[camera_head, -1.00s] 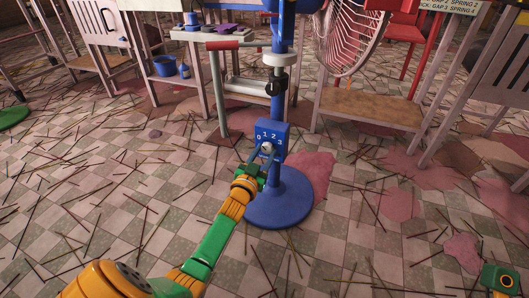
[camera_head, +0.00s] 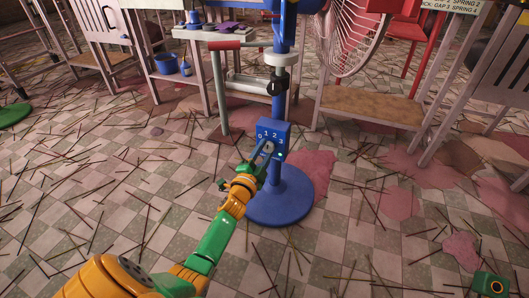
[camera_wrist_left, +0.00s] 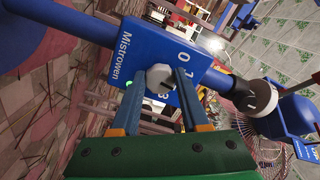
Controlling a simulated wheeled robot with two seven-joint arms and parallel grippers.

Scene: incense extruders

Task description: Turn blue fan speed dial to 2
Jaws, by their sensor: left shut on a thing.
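The blue fan speed box (camera_head: 272,128) is mounted on the blue fan's post, with white numbers 0, 1, 2 and 3 around its dial. The grey dial (camera_head: 267,147) is on its front face and also shows in the left wrist view (camera_wrist_left: 160,78). My left gripper (camera_head: 265,152) is at the box, shut on the dial, with one blue finger on each side of it. In the left wrist view the gripper (camera_wrist_left: 161,88) and box stand turned relative to each other. A finger covers part of the numbers, and I cannot tell which number the dial points to.
The fan's round blue base (camera_head: 290,203) stands on a tiled floor strewn with sticks. A wooden bench (camera_head: 365,105) is behind right, a table with a blue bucket (camera_head: 166,65) behind left. Part of my right arm shows at the lower right.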

